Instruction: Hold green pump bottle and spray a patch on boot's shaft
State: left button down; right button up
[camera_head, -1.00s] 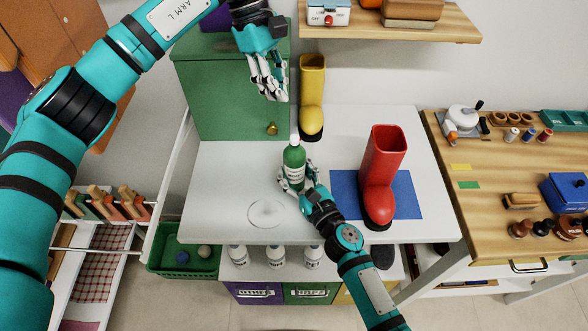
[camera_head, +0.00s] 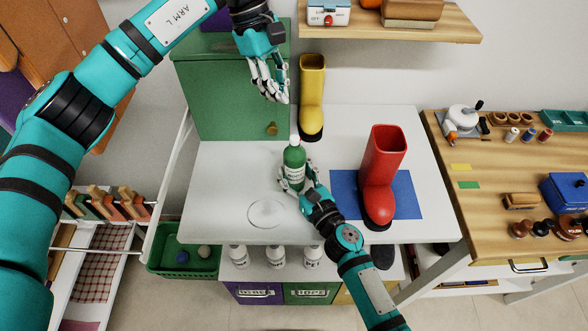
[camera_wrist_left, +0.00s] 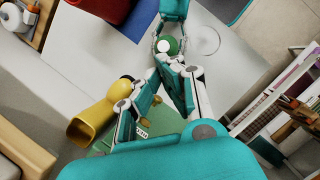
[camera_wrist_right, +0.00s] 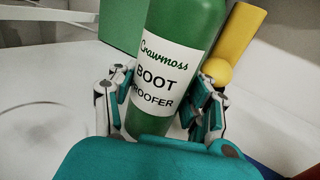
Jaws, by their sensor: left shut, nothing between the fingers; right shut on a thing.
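The green pump bottle (camera_head: 294,160) stands upright on the white table, with a white cap. In the right wrist view the bottle (camera_wrist_right: 172,50) shows a label reading "Boot Proofer". My right gripper (camera_head: 304,184) is shut on its lower body. My left gripper (camera_head: 284,98) is shut and empty, raised above the back of the table near the green cabinet; in the left wrist view its fingers point towards the bottle (camera_wrist_left: 167,46) below. The red boot (camera_head: 382,170) stands upright on a blue mat (camera_head: 407,196), right of the bottle. I cannot make out a patch on its shaft.
A yellow boot (camera_head: 312,98) stands at the back beside a green cabinet (camera_head: 232,100). A thin circle (camera_head: 266,214) marks the table's front left. A wooden bench (camera_head: 480,205) with jars, brushes and a blue box is at the right. A shelf (camera_head: 450,24) hangs above.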

aim_at(295, 140)
pick_arm(q)
jog(key=shift+s+d+f+m+t+h, duration=0.4)
jog(key=shift+f+m+t+h, duration=0.2)
jog(key=shift+f+m+t, duration=0.95)
jog(key=shift+s+d+f+m+t+h, duration=0.35)
jog(key=shift+f+m+t+h, duration=0.55)
jog(key=shift+m, duration=1.2)
jog(key=shift+s+d+f+m+t+h, duration=0.4)
jog(key=shift+f+m+t, duration=0.5)
jog(key=shift+m+t, duration=0.8)
jog(key=shift+w+f, duration=0.1)
jog(key=shift+d+f, duration=0.1)
jog(key=shift+f, duration=0.2)
jog(key=shift+g, duration=0.25)
jog(key=shift+r, duration=0.4)
